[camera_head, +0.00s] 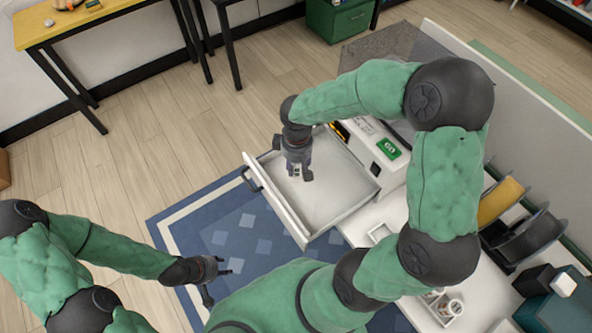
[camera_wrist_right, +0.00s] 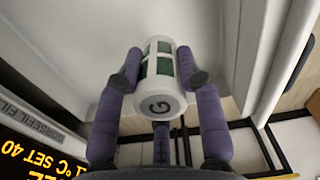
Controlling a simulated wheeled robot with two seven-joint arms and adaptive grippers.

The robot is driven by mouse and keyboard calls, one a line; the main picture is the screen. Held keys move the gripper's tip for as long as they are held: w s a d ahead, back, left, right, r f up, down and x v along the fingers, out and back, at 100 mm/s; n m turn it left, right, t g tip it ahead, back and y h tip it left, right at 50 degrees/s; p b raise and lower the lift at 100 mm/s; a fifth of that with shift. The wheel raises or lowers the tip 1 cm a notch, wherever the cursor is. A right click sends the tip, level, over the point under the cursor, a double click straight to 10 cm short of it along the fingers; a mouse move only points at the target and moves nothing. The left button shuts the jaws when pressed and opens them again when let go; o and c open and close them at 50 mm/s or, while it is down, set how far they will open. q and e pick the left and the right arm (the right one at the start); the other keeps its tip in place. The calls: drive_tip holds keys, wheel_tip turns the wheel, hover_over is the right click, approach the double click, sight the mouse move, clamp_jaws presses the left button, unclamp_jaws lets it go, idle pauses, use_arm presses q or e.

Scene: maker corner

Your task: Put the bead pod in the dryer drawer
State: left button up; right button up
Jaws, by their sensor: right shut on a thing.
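The bead pod (camera_wrist_right: 160,95) is a white cylinder with dark green windows and a "G" on its end, seen in the right wrist view. My right gripper (camera_wrist_right: 160,78) is shut on it, with fingers on both sides. In the head view my right gripper (camera_head: 298,172) points down over the open dryer drawer (camera_head: 277,206), inside its walls. The pod is hard to make out there. Whether it touches the drawer floor I cannot tell. The white dryer (camera_head: 366,146) has a green label and a lit display. My left gripper (camera_head: 217,285) is open and empty over the rug.
The drawer's dark handle (camera_head: 252,172) faces left over the blue rug (camera_head: 215,235). Filament spools (camera_head: 500,200) and small trays (camera_head: 440,305) stand on the white bench at the right. A yellow table (camera_head: 85,22) stands at the back left.

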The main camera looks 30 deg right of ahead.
sight(296, 169)
drive_tip(key=shift+w+d+f, duration=0.2)
drive_tip(key=shift+w+f, duration=0.3)
drive_tip(key=shift+f, duration=0.2)
drive_tip(key=shift+w+f+b, duration=0.1)
drive_tip(key=shift+f+b, duration=1)
drive_tip(key=shift+f, duration=0.45)
drive_tip(key=shift+f, duration=0.2)
drive_tip(key=o, duration=1.2)
drive_tip(key=shift+c, duration=0.2)
drive_tip(key=shift+r, duration=0.1)
wheel_tip(296, 169, up, 12)
drive_tip(key=p, duration=0.4)
drive_tip(key=shift+r+p, duration=0.15)
drive_tip(key=shift+p, duration=0.25)
